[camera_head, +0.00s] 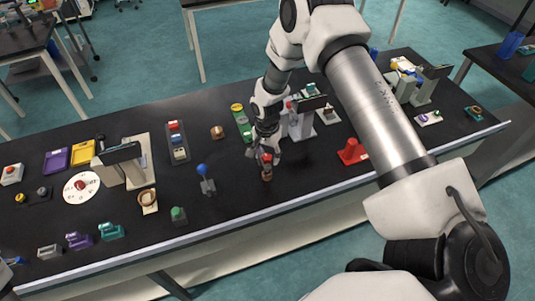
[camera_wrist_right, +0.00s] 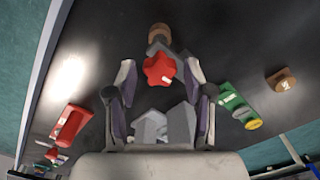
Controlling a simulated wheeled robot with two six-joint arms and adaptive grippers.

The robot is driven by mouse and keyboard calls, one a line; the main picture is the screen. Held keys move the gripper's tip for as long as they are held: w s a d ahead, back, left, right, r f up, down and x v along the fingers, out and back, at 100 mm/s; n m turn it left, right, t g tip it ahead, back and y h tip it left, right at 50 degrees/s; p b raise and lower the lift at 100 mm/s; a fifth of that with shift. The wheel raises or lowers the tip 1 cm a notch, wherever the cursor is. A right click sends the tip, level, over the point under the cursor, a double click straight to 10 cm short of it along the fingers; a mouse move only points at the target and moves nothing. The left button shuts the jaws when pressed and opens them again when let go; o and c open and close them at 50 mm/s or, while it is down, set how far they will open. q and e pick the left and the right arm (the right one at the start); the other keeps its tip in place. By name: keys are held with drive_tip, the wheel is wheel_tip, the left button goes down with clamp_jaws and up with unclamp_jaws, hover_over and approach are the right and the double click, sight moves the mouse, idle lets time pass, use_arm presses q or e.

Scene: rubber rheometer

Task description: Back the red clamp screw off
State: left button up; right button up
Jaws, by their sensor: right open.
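The red clamp screw (camera_wrist_right: 158,70) shows in the right wrist view as a lobed red knob on a grey arm, with a brown round part beyond it. In the head view the knob (camera_head: 266,158) is a small red spot near the table's front edge. My right gripper (camera_head: 265,154) is above and around it, fingers pointing down. In the wrist view the open fingers (camera_wrist_right: 160,88) stand on both sides of the knob with gaps, not touching it. At the lower left edge of the head view only a sliver of what may be my left gripper shows; its jaws cannot be read.
A red stand (camera_head: 352,152) is to the right on the black table. A grey instrument (camera_head: 300,120) stands close behind my right gripper. A blue-knobbed piece (camera_head: 206,180) and a green-topped block (camera_head: 179,215) lie left. Bare table lies between them.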

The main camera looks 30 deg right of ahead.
drive_tip(key=m, duration=0.4)
drive_tip(key=shift+m, duration=0.4)
drive_tip(key=m, duration=0.4)
clamp_jaws()
drive_tip(key=n, duration=0.3)
drive_tip(key=shift+f, duration=0.1)
drive_tip(key=shift+n+b, duration=0.3)
drive_tip(key=shift+n, duration=0.5)
drive_tip(key=n, duration=0.3)
drive_tip(key=shift+n+b, duration=0.3)
drive_tip(key=shift+b, duration=0.05)
drive_tip(key=shift+n, duration=0.5)
